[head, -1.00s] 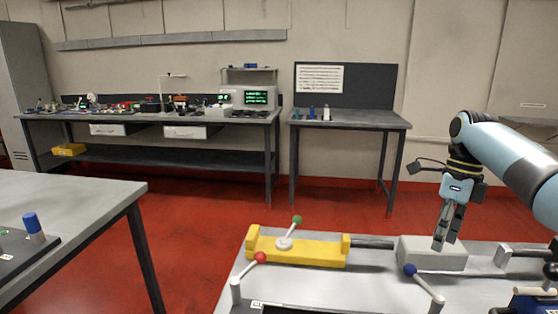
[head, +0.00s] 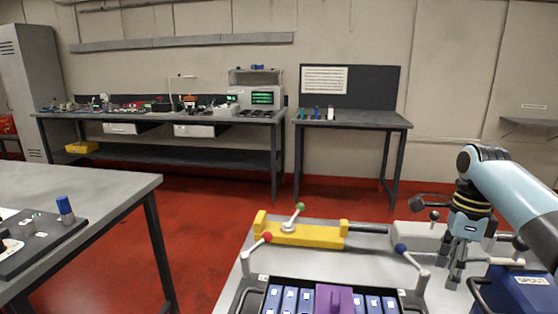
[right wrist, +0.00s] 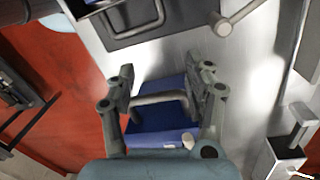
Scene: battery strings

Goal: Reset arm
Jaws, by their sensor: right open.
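My right gripper (head: 453,277) hangs over the right side of the grey bench, pointing down with its fingers apart and empty. The right wrist view shows the open fingers (right wrist: 166,78) with a blue box (right wrist: 150,118) and its grey handle below and between them; I cannot tell how far below. The blue box (head: 520,290) is at the right edge of the head view. A yellow fixture (head: 300,234) bears a lever with a green knob (head: 300,207). A red-knobbed lever (head: 267,237) and a blue-knobbed lever (head: 401,248) stand nearer. My left gripper is not in view.
A black tray (head: 240,290) holds several blue cells and a purple block (head: 333,299) at the front. A pale grey block (head: 420,236) lies behind the right gripper. A second bench (head: 110,190) stands left across red floor. Cluttered benches line the back wall.

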